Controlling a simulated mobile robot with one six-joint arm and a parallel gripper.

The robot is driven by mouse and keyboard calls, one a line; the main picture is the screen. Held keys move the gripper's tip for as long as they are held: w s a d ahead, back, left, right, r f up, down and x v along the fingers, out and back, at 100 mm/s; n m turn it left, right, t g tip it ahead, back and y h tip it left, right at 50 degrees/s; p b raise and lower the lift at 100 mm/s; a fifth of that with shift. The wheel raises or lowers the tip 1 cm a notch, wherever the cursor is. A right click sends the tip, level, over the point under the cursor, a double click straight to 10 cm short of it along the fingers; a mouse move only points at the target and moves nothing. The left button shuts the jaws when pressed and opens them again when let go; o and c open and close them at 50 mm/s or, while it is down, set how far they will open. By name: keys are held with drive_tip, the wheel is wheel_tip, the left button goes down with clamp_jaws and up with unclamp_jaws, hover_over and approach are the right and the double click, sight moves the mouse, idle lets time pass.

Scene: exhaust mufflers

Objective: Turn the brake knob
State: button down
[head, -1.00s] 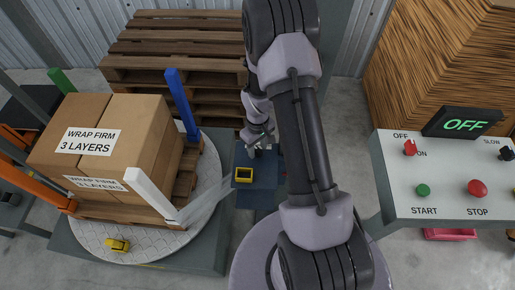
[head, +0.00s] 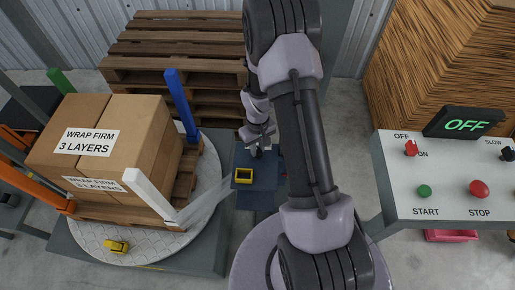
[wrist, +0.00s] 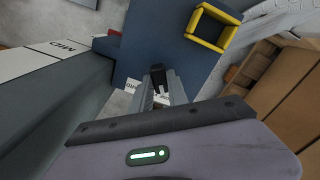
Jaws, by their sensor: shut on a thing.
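The brake knob (wrist: 158,75) is a small black piece on the blue carriage (wrist: 140,40), seen in the wrist view between my fingertips. My gripper (wrist: 160,88) is shut on it, one finger on each side. In the head view my gripper (head: 257,148) is at the blue carriage (head: 262,190), above and right of its yellow-rimmed square opening (head: 244,176). The knob is tiny there, and its pointing direction is hard to tell.
The wrapped boxes (head: 85,135) stand on a pallet on the round turntable (head: 85,235) at left. A control panel (head: 450,185) with a red switch, green and red buttons and an OFF display (head: 466,124) is at right. Stacked pallets (head: 170,60) stand behind.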

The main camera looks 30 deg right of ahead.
sight(258, 150)
drive_tip(key=m+b, duration=0.2)
drive_tip(key=m, duration=0.4)
drive_tip(key=shift+m, duration=0.4)
idle(0.4)
drive_tip(key=c, duration=1.3)
unclamp_jaws()
wheel_tip(258, 150, up, 17)
drive_tip(key=p, duration=0.6)
drive_tip(key=shift+r, duration=0.2)
